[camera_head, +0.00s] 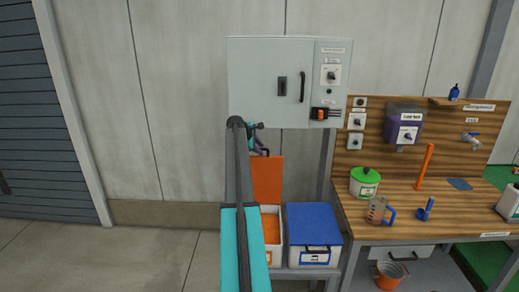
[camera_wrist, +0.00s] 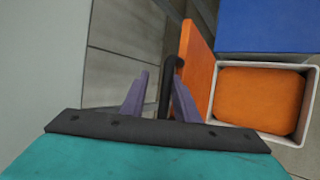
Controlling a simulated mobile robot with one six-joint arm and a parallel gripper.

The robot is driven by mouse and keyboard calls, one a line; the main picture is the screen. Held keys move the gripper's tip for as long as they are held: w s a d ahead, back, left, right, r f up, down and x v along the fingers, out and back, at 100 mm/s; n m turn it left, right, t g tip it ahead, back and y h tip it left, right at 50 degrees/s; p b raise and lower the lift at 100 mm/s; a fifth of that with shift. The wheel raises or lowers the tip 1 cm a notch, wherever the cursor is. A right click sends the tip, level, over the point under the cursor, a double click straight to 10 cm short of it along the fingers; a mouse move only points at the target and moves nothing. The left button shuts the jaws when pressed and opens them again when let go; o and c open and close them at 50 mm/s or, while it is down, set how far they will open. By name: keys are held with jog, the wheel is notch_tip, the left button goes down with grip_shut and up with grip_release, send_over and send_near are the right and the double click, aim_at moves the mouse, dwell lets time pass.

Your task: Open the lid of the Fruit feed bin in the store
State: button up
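In the head view, an orange lid (camera_head: 267,180) stands upright at the back of an open white bin (camera_head: 276,257) with orange contents. The wrist view also shows the raised lid (camera_wrist: 199,62) and the bin's rim (camera_wrist: 285,138). A black handle (camera_wrist: 167,88) sits beside the lid, between the two fingers of my gripper (camera_wrist: 160,97). The fingers are apart, with a gap visible at the left of the handle. In the head view my gripper (camera_head: 259,141) is just above the lid, partly hidden by my arm. The bin labels are too small to read.
A bin with a shut blue lid (camera_head: 314,223) stands right of the open one. A grey cabinet (camera_head: 271,82) hangs above. A wooden bench (camera_head: 440,212) with a green-lidded pot (camera_head: 364,186) and a jug (camera_head: 376,211) is at right. The floor at left is clear.

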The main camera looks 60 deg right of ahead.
jog(key=shift+w+a+r+b, duration=0.25)
jog(key=shift+w+a+b, duration=0.1)
jog(key=shift+a, duration=0.3)
jog(key=s+b+v, duration=0.1)
jog(key=b+v, duration=0.3)
jog(key=v, duration=0.8)
jog(key=shift+w+d+r, duration=0.15)
jog(key=shift+w+r, duration=0.15)
jog(key=shift+r, duration=0.1)
